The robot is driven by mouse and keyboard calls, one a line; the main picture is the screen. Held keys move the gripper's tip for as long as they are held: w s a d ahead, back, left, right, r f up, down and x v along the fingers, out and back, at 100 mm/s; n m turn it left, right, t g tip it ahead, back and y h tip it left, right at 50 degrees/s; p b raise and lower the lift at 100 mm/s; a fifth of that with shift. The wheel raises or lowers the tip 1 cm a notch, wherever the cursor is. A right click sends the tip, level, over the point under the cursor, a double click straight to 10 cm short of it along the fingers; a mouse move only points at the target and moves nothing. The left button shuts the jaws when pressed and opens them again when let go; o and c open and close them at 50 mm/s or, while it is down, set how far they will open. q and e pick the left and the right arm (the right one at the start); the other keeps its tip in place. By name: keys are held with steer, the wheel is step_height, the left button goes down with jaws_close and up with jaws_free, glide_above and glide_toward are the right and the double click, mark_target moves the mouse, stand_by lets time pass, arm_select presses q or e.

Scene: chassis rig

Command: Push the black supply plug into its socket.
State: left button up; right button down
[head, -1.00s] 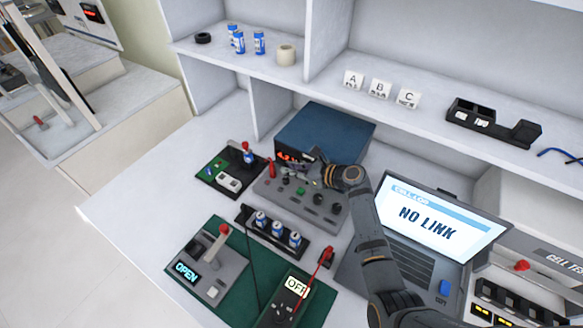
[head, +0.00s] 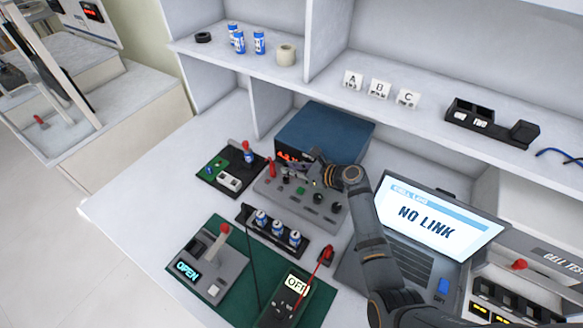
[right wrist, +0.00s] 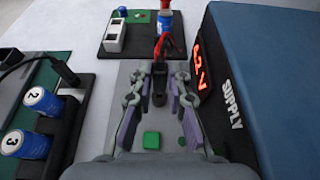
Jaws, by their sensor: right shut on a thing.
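The black supply plug (right wrist: 158,88) shows in the right wrist view between the fingertips of my right gripper (right wrist: 160,80). My right gripper also shows in the head view (head: 298,168), shut on the plug, over the grey panel (head: 328,213) in front of the supply. The blue supply box (head: 325,133) stands behind it with a lit red display. A red plug (head: 271,168) stands to the left of the gripper; it also shows just beyond the fingertips in the wrist view (right wrist: 160,47). The black plug's socket is hidden, so I cannot tell how deep the plug sits. My left gripper is not in view.
A cell holder (head: 272,232) and a green mat (head: 222,316) with a lever fixture and meter lie in front. A laptop (head: 437,222) reading NO LINK stands right, beside my right arm. A green board (head: 217,164) lies left. White table is clear at far left.

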steer(key=shift+f+b, duration=0.8)
steer(key=shift+f, duration=0.55)
steer(key=c, duration=1.2)
jaws_free()
steer(key=v, duration=1.1)
steer(key=shift+s+d+r, duration=0.25)
steer(key=shift+d, duration=0.15)
